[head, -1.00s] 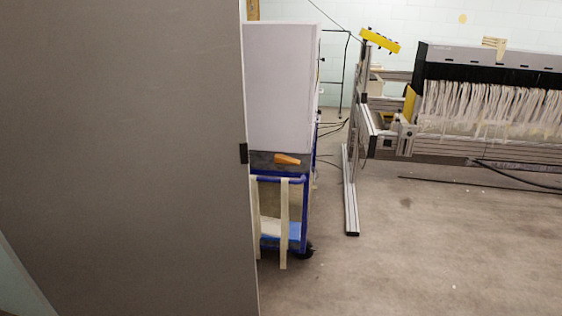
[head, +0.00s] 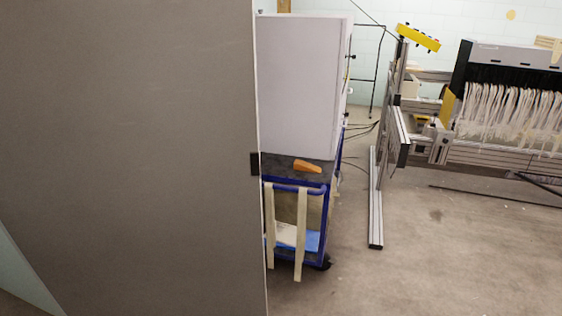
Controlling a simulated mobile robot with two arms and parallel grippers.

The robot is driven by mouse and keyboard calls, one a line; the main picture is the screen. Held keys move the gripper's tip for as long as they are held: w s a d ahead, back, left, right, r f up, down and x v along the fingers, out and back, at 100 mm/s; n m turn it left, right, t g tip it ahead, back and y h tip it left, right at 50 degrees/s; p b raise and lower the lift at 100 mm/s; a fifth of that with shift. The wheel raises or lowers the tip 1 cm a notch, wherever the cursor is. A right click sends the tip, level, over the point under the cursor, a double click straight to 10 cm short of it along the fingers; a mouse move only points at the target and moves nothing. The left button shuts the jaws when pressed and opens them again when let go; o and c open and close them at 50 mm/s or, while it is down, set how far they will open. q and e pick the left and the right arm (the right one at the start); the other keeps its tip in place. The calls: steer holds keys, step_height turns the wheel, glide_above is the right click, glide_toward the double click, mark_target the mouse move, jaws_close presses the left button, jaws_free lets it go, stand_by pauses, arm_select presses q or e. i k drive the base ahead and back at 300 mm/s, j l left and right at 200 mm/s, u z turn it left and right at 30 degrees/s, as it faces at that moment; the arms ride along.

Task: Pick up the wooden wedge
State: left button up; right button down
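The wooden wedge (head: 307,166) is a small orange-brown block. It lies on the dark top of a blue cart (head: 297,187), near the cart's front edge and in front of a tall white-grey box (head: 301,88). Neither of my grippers shows in the head view, so I cannot see whether they are open or shut.
A large grey-brown panel (head: 130,150) fills the left side and hides what lies behind it, up to the cart's left edge. A metal frame post (head: 376,200) stands right of the cart, by a loom with white threads (head: 510,110). The floor (head: 440,270) at front right is clear.

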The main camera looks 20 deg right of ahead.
mark_target(299, 164)
steer(key=i+l, duration=0.2)
steer(key=l, duration=0.15)
steer(key=i+l+u, duration=0.15)
steer(key=l, duration=0.2)
steer(key=i+l, duration=0.25)
steer(key=i+l+u, duration=0.15)
steer(key=l, duration=0.35)
steer(key=i+l, duration=0.2)
steer(key=l, duration=0.2)
steer(key=i+l+u, duration=0.15)
steer(key=l, duration=0.2)
